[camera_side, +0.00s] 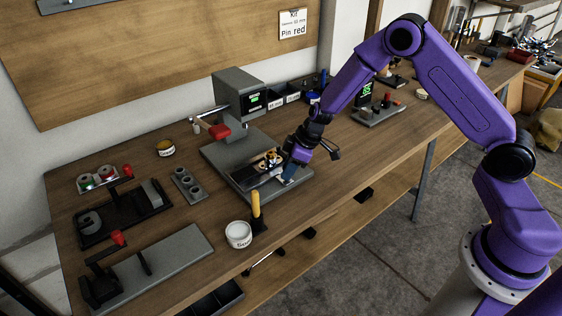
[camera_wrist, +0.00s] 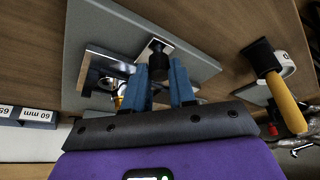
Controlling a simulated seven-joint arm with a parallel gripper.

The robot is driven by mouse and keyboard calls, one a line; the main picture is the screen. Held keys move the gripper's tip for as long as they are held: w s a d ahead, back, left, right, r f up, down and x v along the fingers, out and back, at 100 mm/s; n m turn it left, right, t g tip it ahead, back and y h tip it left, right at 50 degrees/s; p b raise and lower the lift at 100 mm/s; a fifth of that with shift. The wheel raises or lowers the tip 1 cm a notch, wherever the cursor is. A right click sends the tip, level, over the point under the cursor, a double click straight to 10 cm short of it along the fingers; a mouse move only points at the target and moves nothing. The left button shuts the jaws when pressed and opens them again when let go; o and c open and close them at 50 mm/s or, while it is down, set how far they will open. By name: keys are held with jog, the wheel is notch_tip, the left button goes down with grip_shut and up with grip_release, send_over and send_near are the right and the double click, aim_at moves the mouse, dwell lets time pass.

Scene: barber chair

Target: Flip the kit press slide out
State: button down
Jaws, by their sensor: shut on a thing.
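The grey kit press (camera_side: 238,92) stands near the wall with a small green display and a red-tipped lever. Its slide (camera_side: 254,176), a plate with bright metal edges, lies on the grey base (camera_side: 229,148). In the wrist view the slide (camera_wrist: 100,64) shows ahead of the fingers on the base (camera_wrist: 92,24). My gripper (camera_side: 286,174) is low at the slide's front right end. Its blue fingers (camera_wrist: 160,66) are shut on the slide's dark knob (camera_wrist: 158,48), which shows between their tips. The exact contact is partly hidden by the fingers.
Labelled bins (camera_side: 285,94) stand behind. A grey stand (camera_side: 378,112) is at right.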

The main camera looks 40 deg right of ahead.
jog(key=shift+s, duration=0.45)
jog(key=c, duration=0.9)
grip_release()
jog(key=shift+s, duration=0.1)
jog(key=shift+r, duration=0.15)
jog(key=shift+d+r, duration=0.1)
jog(key=shift+r, duration=0.2)
jog(key=v, duration=1.6)
jog(key=shift+s+r, duration=0.1)
jog(key=shift+r, duration=0.1)
